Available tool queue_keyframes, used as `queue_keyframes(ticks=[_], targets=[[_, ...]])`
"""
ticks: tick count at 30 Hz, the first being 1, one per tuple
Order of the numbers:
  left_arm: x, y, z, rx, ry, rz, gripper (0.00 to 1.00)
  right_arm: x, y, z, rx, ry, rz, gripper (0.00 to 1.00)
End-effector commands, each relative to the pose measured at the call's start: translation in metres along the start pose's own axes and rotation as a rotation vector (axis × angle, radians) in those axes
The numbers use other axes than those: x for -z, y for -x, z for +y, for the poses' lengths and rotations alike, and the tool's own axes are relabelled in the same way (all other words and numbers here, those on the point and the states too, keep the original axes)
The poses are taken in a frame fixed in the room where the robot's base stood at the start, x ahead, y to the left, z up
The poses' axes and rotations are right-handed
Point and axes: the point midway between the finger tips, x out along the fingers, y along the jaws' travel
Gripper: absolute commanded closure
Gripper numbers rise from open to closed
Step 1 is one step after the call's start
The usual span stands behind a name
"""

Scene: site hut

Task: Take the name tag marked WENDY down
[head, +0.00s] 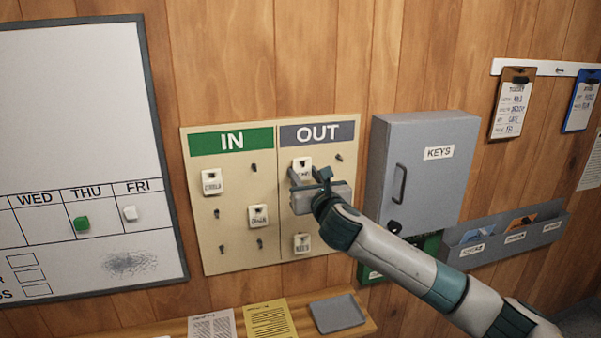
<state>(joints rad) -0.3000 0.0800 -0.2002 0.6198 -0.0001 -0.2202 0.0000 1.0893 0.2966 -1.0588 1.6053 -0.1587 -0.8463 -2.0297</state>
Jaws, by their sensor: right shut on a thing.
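The tag board (235,262) hangs on the wood wall, with a green IN half and a grey OUT half. My right gripper (308,178) is at the upper part of the OUT half, shut on a white name tag (302,164) hanging there. The tag's print is small and its lower part is hidden by the gripper, so I cannot read the name surely. Other white tags hang at the IN half's upper left (211,187), its middle right (258,221), and low in the OUT half (302,248). My left gripper is not in view.
A grey KEYS cabinet (433,185) stands out from the wall just right of the board, close to my right arm. Below is a shelf with papers (268,318) and a grey tray (338,314). Several bare pegs show on the board. A whiteboard (75,95) is at left.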

Motion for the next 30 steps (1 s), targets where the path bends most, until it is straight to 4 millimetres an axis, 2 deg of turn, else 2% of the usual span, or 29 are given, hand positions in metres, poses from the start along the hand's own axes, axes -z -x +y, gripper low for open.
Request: queue_keyframes(ticks=[15,30], targets=[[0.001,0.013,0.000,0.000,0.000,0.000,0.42,-0.001,0.021,0.000,0.000,0.000,0.000,0.80],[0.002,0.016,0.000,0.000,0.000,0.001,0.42,-0.001,0.042,0.000,-0.001,0.000,-0.001,0.80]])
